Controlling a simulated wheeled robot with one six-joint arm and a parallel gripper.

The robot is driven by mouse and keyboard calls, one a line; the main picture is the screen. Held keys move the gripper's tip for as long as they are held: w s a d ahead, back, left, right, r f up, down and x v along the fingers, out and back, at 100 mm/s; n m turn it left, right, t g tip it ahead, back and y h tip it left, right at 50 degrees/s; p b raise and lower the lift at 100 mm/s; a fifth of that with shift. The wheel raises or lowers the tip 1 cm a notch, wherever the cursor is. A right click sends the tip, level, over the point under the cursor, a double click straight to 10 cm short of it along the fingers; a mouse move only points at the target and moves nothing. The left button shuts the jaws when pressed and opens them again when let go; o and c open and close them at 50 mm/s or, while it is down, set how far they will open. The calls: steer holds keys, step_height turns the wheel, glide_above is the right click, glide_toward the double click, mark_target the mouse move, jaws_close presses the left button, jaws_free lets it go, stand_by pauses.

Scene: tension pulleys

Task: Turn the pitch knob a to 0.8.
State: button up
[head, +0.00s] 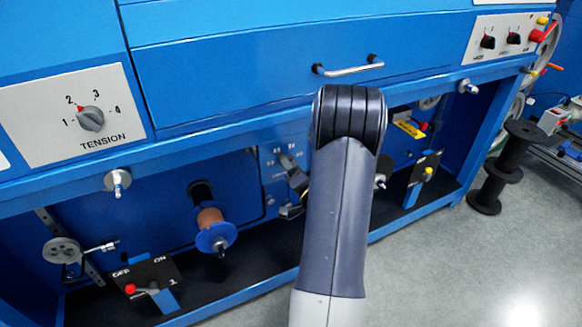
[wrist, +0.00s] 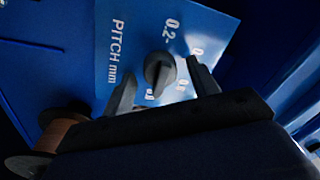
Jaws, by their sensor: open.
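The pitch knob (wrist: 159,70) is a dark round knob with a raised grip bar, on a blue panel (wrist: 140,25) printed "PITCH mm". A "0.2" mark shows beside it; other numbers are partly covered by my fingers. I cannot tell which mark the knob points to. My gripper (wrist: 160,73) is open, with one dark finger on each side of the knob. I cannot tell whether the fingers touch it. In the head view, my arm hides part of this panel (head: 270,160), and my gripper (head: 297,184) shows dark in front of it.
A copper-coloured spool (head: 211,222) sticks out left of the pitch panel. An OFF/ON lever plate (head: 148,284) is at lower left. The blue machine edge and drawer handle (head: 347,69) lie above. Black spools (head: 496,165) stand on open floor at right.

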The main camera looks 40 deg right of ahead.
steer(key=shift+s, duration=0.1)
steer(key=r+v, duration=0.1)
steer(key=v, duration=0.9)
steer(key=shift+s+a+f+p, duration=0.15)
steer(key=shift+s+f+p, duration=0.15)
steer(key=shift+f+p, duration=0.15)
steer(key=f+x, duration=0.1)
steer(key=x, duration=0.9)
steer(key=shift+w+d+r+b, duration=0.2)
steer(key=shift+w+r+b, duration=0.2)
steer(key=shift+r+b, duration=0.05)
steer(key=shift+w, duration=0.2)
steer(key=shift+s+a+r+n+g+y+p, duration=0.15)
steer(key=shift+s+n+y+p, duration=0.15)
steer(key=shift+n, duration=2.8)
steer(key=shift+s+d+f+n+g+y+p, duration=0.15)
steer(key=shift+s+n+p, duration=0.15)
steer(key=shift+n, duration=2.8)
steer(key=shift+s+a+r+n+g+y+p, duration=0.15)
steer(key=shift+s+n+y+p, duration=0.15)
steer(key=shift+n, duration=2.8)
